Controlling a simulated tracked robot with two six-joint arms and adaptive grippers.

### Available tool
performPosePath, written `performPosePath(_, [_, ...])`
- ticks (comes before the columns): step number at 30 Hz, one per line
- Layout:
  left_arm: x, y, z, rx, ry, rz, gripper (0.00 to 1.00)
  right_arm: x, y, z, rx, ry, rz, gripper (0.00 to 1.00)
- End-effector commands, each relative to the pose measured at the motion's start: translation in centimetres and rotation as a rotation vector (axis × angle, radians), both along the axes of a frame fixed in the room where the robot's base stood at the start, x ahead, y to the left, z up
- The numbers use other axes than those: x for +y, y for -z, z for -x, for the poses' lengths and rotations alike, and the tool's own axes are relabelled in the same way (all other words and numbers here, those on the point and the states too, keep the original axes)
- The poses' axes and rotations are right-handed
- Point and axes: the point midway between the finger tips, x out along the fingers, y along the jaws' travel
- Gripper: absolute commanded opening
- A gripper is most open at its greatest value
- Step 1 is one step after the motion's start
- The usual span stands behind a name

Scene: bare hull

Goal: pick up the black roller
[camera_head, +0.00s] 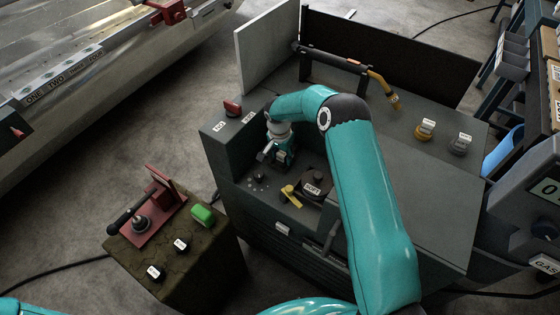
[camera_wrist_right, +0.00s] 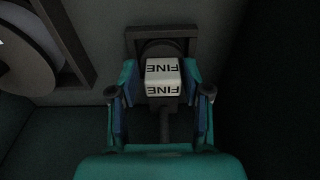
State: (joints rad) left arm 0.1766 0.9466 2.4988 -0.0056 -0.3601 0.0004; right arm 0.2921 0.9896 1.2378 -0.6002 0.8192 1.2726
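In the wrist view a dark round part with a white block marked FINE (camera_wrist_right: 163,77) sits in front of a square dark frame; it may be the black roller, but I cannot tell for sure. My right gripper (camera_wrist_right: 161,82) has its fingers on both sides of this block, with a narrow dark gap showing on each side. In the head view my right gripper (camera_head: 272,158) points down into the recess of the grey cabinet (camera_head: 400,190), and a small pale label shows by it. Contact is hidden. My left gripper is out of the head view.
An olive block (camera_head: 190,270) carries a red bracket (camera_head: 158,200), a green piece (camera_head: 202,214) and two black parts with white labels (camera_head: 180,245). A yellow lever (camera_head: 290,195) lies in the recess. A black-and-yellow torch (camera_head: 335,58) rests on the cabinet. A spool-like disc (camera_wrist_right: 25,55) is at left.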

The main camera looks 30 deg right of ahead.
Motion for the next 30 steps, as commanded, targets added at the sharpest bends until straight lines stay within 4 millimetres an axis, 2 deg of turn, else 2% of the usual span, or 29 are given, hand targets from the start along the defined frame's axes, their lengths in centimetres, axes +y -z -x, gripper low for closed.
performPosePath(1, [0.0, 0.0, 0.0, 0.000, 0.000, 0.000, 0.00, 0.0, 0.0, 0.0, 0.000, 0.000, 0.000, 0.35])
performPosePath(7, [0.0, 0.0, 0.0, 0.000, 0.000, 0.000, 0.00, 0.0, 0.0, 0.0, 0.000, 0.000, 0.000, 0.01])
performPosePath(8, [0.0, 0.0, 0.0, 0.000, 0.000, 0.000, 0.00, 0.0, 0.0, 0.0, 0.000, 0.000, 0.000, 0.00])
performPosePath(20, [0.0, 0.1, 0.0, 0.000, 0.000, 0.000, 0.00, 0.0, -0.7, 0.0, 0.000, 0.000, 0.000, 0.00])
performPosePath(26, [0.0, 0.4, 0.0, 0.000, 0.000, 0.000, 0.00, 0.0, -2.9, -0.1, -0.003, 0.001, 0.000, 0.00])
performPosePath(30, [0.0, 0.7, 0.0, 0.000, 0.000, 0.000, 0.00, 0.0, -5.9, -0.1, -0.006, 0.000, 0.001, 0.00])
